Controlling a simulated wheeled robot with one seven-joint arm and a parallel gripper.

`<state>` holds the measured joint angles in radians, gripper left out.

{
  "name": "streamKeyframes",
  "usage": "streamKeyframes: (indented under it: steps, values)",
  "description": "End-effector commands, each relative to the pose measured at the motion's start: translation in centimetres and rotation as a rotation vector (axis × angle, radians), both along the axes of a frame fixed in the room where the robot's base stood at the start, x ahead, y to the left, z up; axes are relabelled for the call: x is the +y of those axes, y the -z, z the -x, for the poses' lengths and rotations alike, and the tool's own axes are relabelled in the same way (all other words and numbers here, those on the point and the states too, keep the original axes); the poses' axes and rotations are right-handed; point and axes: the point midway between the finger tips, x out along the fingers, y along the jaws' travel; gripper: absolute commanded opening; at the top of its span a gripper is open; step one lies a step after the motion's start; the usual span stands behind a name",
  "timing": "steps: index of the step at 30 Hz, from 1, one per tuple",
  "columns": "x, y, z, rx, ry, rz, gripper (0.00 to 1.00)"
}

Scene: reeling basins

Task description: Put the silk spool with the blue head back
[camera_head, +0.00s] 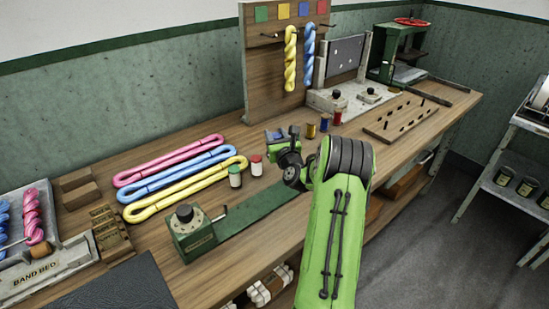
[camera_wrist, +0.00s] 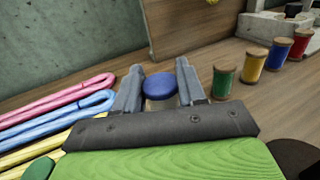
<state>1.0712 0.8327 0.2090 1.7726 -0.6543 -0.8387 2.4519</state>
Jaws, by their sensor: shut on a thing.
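My gripper (camera_wrist: 158,88) is shut on the silk spool with the blue head (camera_wrist: 159,86). The round blue head shows between the two grey fingers in the wrist view, and the gripper hides the rest of the spool. In the head view, my gripper (camera_head: 276,135) is above the middle of the bench, and the spool is hard to make out there. Two pale spools, one with a green head (camera_head: 235,176) and one with a red head (camera_head: 256,165), stand upright on the bench to the left of and nearer than my gripper.
Pink, blue and yellow skeins (camera_head: 185,187) lie left on the bench (camera_head: 150,245). Several thread spools (camera_wrist: 252,66) stand in a row at right, near a peg board (camera_head: 401,118). An upright board (camera_head: 270,60) with hanging skeins stands behind. A green crank box (camera_head: 194,236) stands in front.

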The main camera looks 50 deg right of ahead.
Motion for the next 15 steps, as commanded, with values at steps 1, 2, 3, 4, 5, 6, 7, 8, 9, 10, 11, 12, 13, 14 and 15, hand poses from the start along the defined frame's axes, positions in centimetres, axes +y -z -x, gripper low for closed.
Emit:
streamKeyframes:
  steps: [1,2,3,4,5,6,7,8,9,10,11,12,13,14,15]
  values:
    - [0.0,1.2,0.0,-0.001,-0.001,0.000,0.05]
    - [0.0,1.8,0.0,0.000,0.000,0.001,0.05]
    - [0.0,2.6,0.0,-0.001,0.000,0.000,0.05]
    - [0.1,3.3,-0.1,-0.001,-0.001,0.000,0.05]
    - [0.1,4.0,-0.1,0.000,-0.001,0.000,0.05]
    - [0.0,4.7,0.0,0.000,-0.001,0.000,0.05]
    - [0.0,5.0,0.0,-0.002,0.000,0.001,0.05]
    - [0.0,5.0,0.0,-0.002,0.000,0.002,0.05]
    - [0.0,4.9,0.0,-0.003,0.000,0.003,0.05]
    - [0.0,4.8,0.0,-0.003,0.000,0.003,0.05]
    - [0.0,4.7,0.0,-0.003,0.000,0.003,0.05]
    - [0.0,4.7,0.0,-0.003,0.000,0.003,0.05]
    - [0.0,4.7,0.0,-0.003,0.000,0.003,0.05]
    - [0.0,4.7,0.0,-0.002,0.000,0.002,0.05]
    - [0.0,4.8,0.0,-0.002,0.000,0.002,0.05]
